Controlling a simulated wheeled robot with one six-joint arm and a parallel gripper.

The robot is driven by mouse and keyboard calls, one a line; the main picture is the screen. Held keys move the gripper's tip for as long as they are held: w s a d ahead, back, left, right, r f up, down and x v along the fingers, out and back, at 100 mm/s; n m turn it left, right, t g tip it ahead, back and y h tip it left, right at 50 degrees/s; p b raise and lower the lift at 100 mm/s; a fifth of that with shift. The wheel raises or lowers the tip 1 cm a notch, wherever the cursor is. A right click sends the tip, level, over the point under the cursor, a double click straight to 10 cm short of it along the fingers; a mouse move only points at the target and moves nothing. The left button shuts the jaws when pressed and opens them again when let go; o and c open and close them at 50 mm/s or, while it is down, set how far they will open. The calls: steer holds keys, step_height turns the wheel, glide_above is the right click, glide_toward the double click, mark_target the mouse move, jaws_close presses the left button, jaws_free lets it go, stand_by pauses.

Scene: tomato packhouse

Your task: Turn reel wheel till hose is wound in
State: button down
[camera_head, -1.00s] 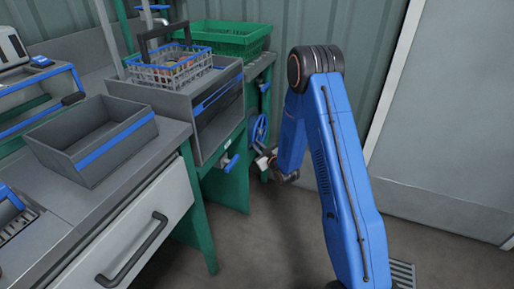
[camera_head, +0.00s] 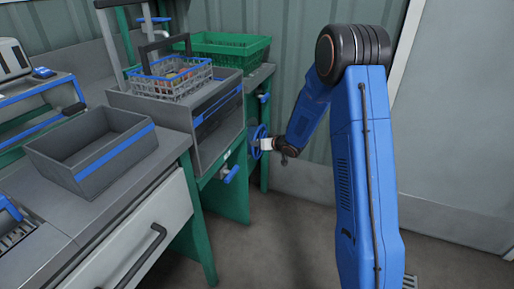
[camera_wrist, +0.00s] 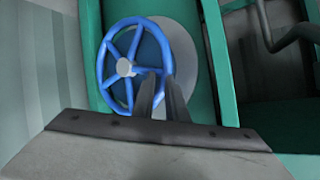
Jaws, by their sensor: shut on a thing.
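The reel wheel (camera_wrist: 125,67) is a blue spoked ring with a pale hub, mounted upright on the green frame. In the head view the reel wheel (camera_head: 257,141) shows edge-on at the end of the bench. My gripper (camera_wrist: 163,82) is shut on the wheel's right-hand rim, near where a spoke meets it. In the head view my gripper (camera_head: 266,144) is small and touches the wheel's right side. A pale grey disc (camera_wrist: 183,60) sits behind the wheel. No hose can be made out in either view.
A blue-handled valve (camera_head: 230,174) sticks out of the green frame left of the wheel. A grey bin (camera_head: 92,158), a wire basket (camera_head: 172,84) and a green crate (camera_head: 228,50) stand on the benches. The floor (camera_head: 275,235) below the wheel is clear.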

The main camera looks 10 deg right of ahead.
steer(key=shift+w+d+r+m+g, duration=0.2)
steer(key=shift+r+m+g, duration=0.1)
steer(key=shift+r, duration=0.15)
stand_by(0.4)
steer(key=c, duration=1.8)
jaws_free()
steer(key=shift+o, duration=0.2)
steer(key=v, duration=1.7)
steer(key=shift+d, duration=0.4)
